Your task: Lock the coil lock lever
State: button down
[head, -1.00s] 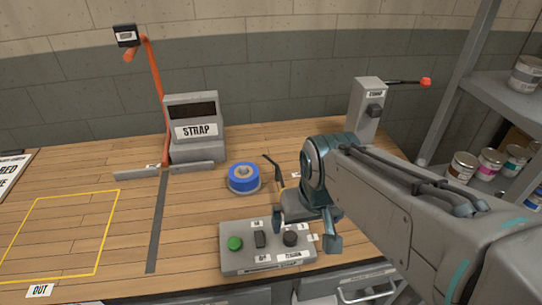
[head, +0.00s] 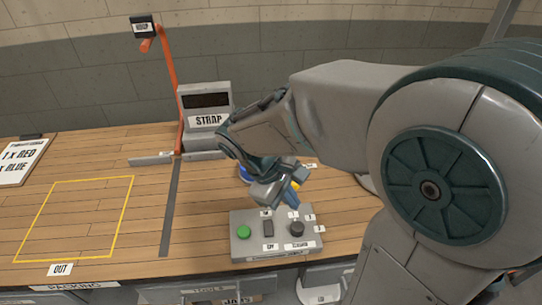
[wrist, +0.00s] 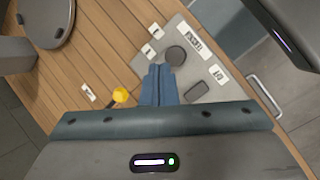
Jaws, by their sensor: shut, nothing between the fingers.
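The coil lock lever shows its yellow knob (head: 296,186) just beside my gripper in the head view. In the wrist view the yellow knob (wrist: 120,95) is left of my fingers, with a short dark rod below it. The blue coil (head: 244,173) is mostly hidden behind my wrist in the head view. My gripper (head: 291,201) is shut and empty, pointing down near the back edge of the control box. In the wrist view its blue fingertips (wrist: 160,70) are together, apart from the knob. The lever's base is hidden in the head view.
The control box (head: 247,249) has a green button (head: 243,232), a black switch and a dark knob (head: 297,229). The grey STRAP unit (head: 206,105) and an orange post (head: 173,90) stand behind. The yellow-outlined OUT area (head: 78,220) on the left is clear.

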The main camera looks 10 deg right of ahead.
jog(key=w+a+f+n+t+h+p, duration=0.1)
jog(key=w+a+n, duration=0.1)
jog(key=a+n, duration=0.2)
jog(key=w+a+f+n+t+h+p, duration=0.1)
jog(key=w+a+n+h, duration=0.1)
jog(key=a+n, duration=0.2)
jog(key=w+a+f+n+t+h, duration=0.1)
jog(key=w+a+n, duration=0.1)
jog(key=a+n, duration=0.1)
jog(key=shift+w+a+f+n+h+p, duration=0.3)
jog(key=shift+w+a+n+h+p, duration=0.1)
jog(key=shift+a, duration=0.2)
jog(key=p+x, duration=0.1)
jog(key=x, duration=0.9)
jog(key=shift+w+r+p, duration=0.1)
jog(key=shift+r+p, duration=0.05)
jog(key=shift+p, duration=0.2)
jog(key=shift+w+d+r+p, duration=0.1)
jog(key=shift+w+d+p, duration=0.15)
jog(key=shift+d, duration=0.4)
jog(key=shift+w+d+r+p, duration=0.1)
jog(key=shift+w+d+p, duration=0.15)
jog(key=shift+d, duration=0.35)
jog(key=shift+w+d+r+p, duration=0.15)
jog(key=shift+d+p, duration=0.1)
jog(key=shift+d, duration=0.4)
jog(key=shift+d+f, duration=0.1)
